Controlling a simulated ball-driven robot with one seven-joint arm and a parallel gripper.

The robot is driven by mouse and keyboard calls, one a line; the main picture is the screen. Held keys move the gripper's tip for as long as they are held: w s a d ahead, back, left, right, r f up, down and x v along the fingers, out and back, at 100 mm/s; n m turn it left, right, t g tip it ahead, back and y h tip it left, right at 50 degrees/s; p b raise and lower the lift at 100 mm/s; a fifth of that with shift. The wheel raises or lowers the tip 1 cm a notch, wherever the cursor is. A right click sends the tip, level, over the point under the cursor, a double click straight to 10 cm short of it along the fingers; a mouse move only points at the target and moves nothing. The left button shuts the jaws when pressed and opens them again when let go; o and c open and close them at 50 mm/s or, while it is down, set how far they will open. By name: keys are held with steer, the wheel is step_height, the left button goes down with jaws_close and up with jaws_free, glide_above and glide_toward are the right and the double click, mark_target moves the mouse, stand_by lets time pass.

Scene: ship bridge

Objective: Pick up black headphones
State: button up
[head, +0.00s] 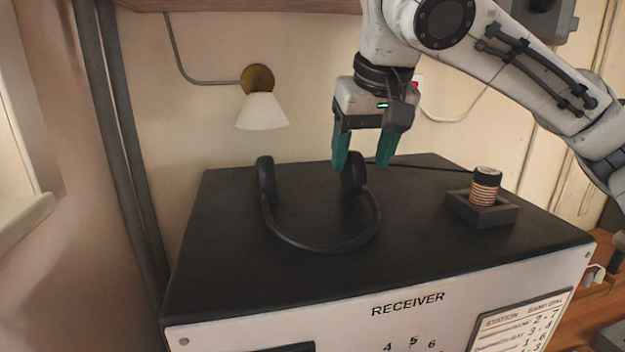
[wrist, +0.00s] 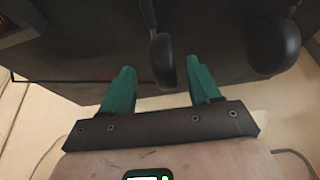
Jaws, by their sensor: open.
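The black headphones (head: 325,245) lie on the black top of the receiver, with the band towards the front and the two ear cups standing at the back. My gripper (head: 363,165) is open with teal fingers pointing down, at the right ear cup (head: 353,172). In the wrist view, one ear cup (wrist: 162,62) shows between the two fingers of my gripper (wrist: 157,85), closer to the right finger. The other ear cup (wrist: 273,46) is outside the fingers, to the right. Whether a finger touches the cup I cannot tell.
The receiver cabinet (head: 230,290) has a flat black top. A copper coil (head: 485,187) stands in a dark square tray (head: 481,211) at its right. A wall lamp (head: 262,110) hangs behind on the left. The top's front left is clear.

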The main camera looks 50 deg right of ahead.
mark_target(354, 174)
steer(key=x, duration=0.2)
steer(key=p+x, duration=0.1)
steer(key=x, duration=0.2)
steer(key=shift+w+a+r, duration=0.1)
steer(key=shift+w+a, duration=0.05)
steer(key=shift+w, duration=0.05)
steer(key=shift+c, duration=0.3)
steer(key=c, duration=0.8)
steer(key=shift+r, duration=0.1)
